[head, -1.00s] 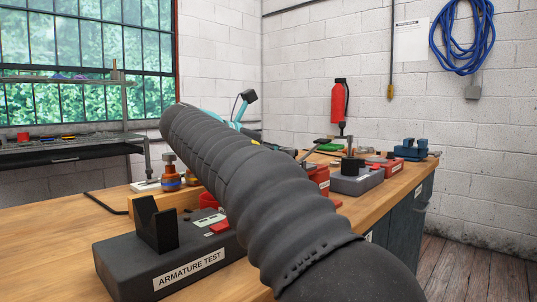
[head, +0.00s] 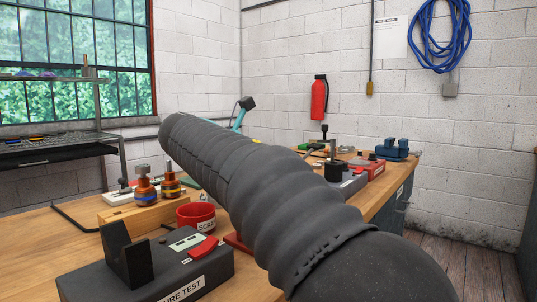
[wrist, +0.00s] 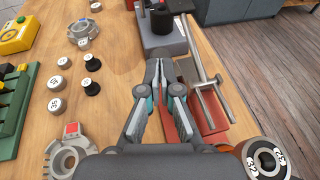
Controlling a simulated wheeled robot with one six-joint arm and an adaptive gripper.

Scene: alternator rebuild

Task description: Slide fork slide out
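In the wrist view, a steel bar assembly with a crosspiece (wrist: 207,84) lies along a red base (wrist: 182,118); it looks like the fork slide, but I cannot confirm this. My gripper (wrist: 159,64) points along the bench just left of these bars. Its fingertips are close together, with only a narrow gap and nothing visible held between them. The fingers appear apart from the bars, though height is hard to judge. In the head view my dark arm sleeve hides the gripper and much of the bench middle.
A grey block with a black cylinder (wrist: 158,20) stands ahead. A bearing (wrist: 265,158) is at lower right, near the bench edge. Round weights (wrist: 57,82), metal housings and a green rack (wrist: 14,115) lie left. The head view shows a red cup (head: 196,215) and armature test block (head: 150,270).

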